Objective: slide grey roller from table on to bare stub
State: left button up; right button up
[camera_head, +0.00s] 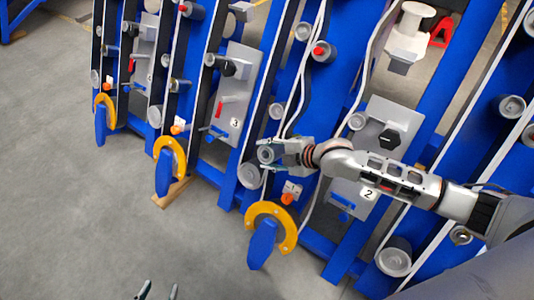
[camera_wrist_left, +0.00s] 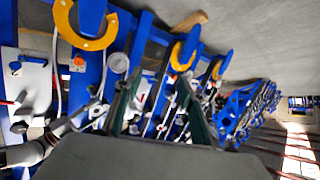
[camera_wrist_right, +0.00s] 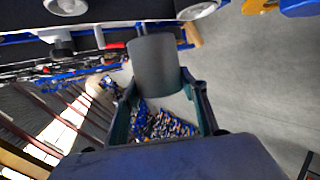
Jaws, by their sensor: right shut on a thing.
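The grey roller (camera_head: 266,154) is held at the end of my right gripper (camera_head: 277,153), in front of the blue chassis. In the right wrist view the roller (camera_wrist_right: 158,62) sits between the two fingers, its far end toward the chassis. A narrow dark part (camera_wrist_right: 138,28) shows at that far end; I cannot tell whether it is the bare stub or whether the roller touches it. My left gripper (camera_head: 161,286) shows only its fingertips at the bottom of the head view. They are apart and empty over the floor; the left wrist view shows the fingers spread (camera_wrist_left: 157,80).
Blue chassis frames with mounted rollers fill the right side. A fitted grey roller (camera_head: 250,175) is just below my right gripper. A yellow ring with a blue flap (camera_head: 271,214) juts out below that. The grey floor (camera_head: 70,220) at left is clear.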

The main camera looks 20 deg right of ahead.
aim_at(281, 150)
jog(key=shift+w+d+r, duration=0.15)
jog(key=shift+d+r, duration=0.05)
jog(key=shift+w+d+f+b, duration=0.3)
jog(key=shift+d+f+b, duration=0.15)
jog(key=shift+f, duration=0.15)
jog(key=shift+w+d+f+b, duration=0.35)
jog(key=shift+d+f, duration=0.1)
jog(key=shift+f, duration=0.1)
jog(key=shift+w+d+f+b, duration=0.15)
jog(key=shift+w+d+b, duration=0.2)
jog(key=shift+d, duration=0.1)
jog(key=shift+w+d, duration=0.15)
pick_arm(q)
jog(key=shift+w+d+r, duration=0.15)
jog(key=shift+w+d, duration=0.2)
jog(key=shift+w, duration=0.1)
jog(key=shift+s, duration=0.25)
jog(key=shift+w+r, duration=0.1)
jog(key=shift+r, duration=0.05)
pick_arm(e)
jog(key=shift+w, duration=0.1)
pick_arm(q)
jog(key=shift+w, duration=0.1)
